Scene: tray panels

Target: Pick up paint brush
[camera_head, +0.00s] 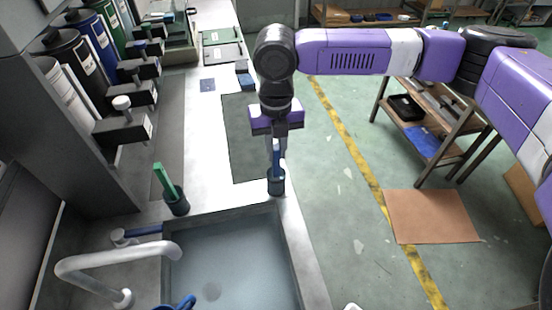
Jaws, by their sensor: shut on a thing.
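My gripper (276,143) points down over the counter's right edge, just behind the sink. It is shut on a thin blue paint brush (277,157) that stands upright. The brush's lower end goes into a small dark blue cup (276,184) on the counter by the sink's back right corner. The part inside the cup is hidden. The fingertips are small here and partly blend with the brush.
The sink (225,265) lies in front, with a curved faucet (115,262) at its left. A dark cup (177,203) with a green item stands left of it. A dark mat (245,140) lies behind my gripper. Several paint dispensers (130,95) line the left.

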